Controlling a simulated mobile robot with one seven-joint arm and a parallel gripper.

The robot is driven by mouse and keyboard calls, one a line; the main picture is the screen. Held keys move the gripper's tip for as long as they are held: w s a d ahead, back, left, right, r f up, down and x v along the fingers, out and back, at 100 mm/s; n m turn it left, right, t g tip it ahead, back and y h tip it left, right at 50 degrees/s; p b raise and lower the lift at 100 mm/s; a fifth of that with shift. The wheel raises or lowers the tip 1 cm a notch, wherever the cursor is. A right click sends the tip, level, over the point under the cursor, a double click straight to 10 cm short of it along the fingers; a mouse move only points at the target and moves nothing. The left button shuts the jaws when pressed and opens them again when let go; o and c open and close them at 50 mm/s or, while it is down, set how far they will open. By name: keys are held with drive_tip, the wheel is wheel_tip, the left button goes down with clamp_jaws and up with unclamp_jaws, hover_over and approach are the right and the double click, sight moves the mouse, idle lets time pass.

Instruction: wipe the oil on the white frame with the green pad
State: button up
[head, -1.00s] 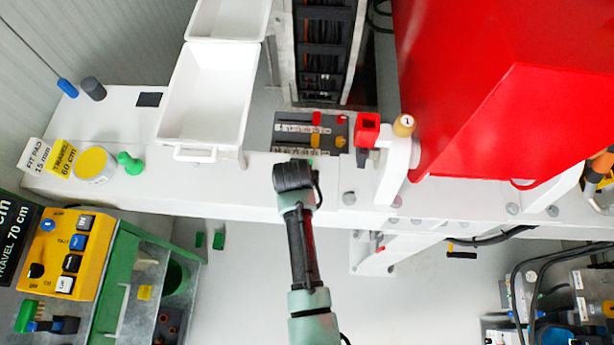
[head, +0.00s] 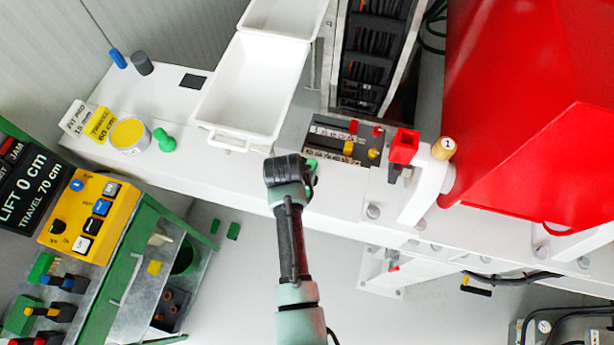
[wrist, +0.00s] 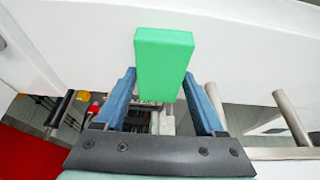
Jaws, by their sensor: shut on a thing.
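The green pad (wrist: 163,62) is between the two blue fingers of my gripper (wrist: 162,90) in the wrist view, and the gripper is shut on it. In the head view only a small green edge of the pad (head: 312,164) shows past my dark wrist, and the fingers are mostly hidden. My gripper is over the long white frame (head: 350,207), between the white tray and the dark valve panel. The wrist view shows the white frame (wrist: 235,45) behind the pad; I cannot tell whether they touch. I cannot make out any oil; my wrist hides part of the frame.
A white tray (head: 205,118) is just left of my wrist. The dark panel with yellow and red knobs (head: 325,143), a red clamp (head: 404,146) and a large red housing (head: 540,130) stand to the right. A green knob (head: 164,140) and yellow-topped tin (head: 130,135) sit farther left.

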wheel_tip(320, 180, up, 5)
drive_tip(key=p, duration=0.4)
drive_tip(key=shift+f, duration=0.2)
drive_tip(key=shift+r, duration=0.75)
drive_tip(key=shift+r, duration=1.5)
